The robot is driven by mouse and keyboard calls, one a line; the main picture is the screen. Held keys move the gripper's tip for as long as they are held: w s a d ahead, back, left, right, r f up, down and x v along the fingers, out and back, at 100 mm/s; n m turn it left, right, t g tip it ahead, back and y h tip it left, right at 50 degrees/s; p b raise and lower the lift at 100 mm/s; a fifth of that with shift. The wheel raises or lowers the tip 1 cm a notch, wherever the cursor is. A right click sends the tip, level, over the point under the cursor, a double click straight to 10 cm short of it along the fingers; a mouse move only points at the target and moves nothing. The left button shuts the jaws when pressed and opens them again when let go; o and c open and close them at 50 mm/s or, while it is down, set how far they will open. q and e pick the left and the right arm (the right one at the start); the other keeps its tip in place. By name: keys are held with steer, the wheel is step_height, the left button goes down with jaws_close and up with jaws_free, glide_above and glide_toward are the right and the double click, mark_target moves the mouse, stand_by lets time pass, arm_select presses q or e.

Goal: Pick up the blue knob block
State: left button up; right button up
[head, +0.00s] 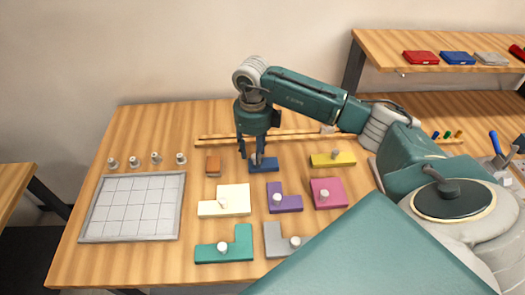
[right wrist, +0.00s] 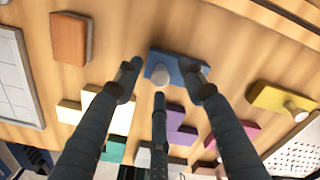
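The blue knob block (head: 268,166) is a small flat blue rectangle with a grey knob, lying on the wooden table near its middle. My right gripper (head: 251,154) points down over it. In the right wrist view, the blue block (right wrist: 177,62) and its knob (right wrist: 160,74) show between the spread fingertips of the right gripper (right wrist: 162,84). The three fingers are apart, with the knob between them; I cannot tell whether any fingertip touches the block. My left gripper is out of view.
An orange-brown block (head: 213,167) lies just left of the blue one. Cream (head: 236,196), purple (head: 290,202), magenta (head: 330,188), yellow (head: 345,158), green (head: 240,248) and grey (head: 275,242) blocks lie around. A gridded tray (head: 132,207) is at left. Wooden rails (head: 300,135) run behind.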

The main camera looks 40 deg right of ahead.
steer(key=shift+f, duration=0.95)
steer(key=shift+c, duration=0.5)
jaws_close()
steer(key=shift+r, duration=0.2)
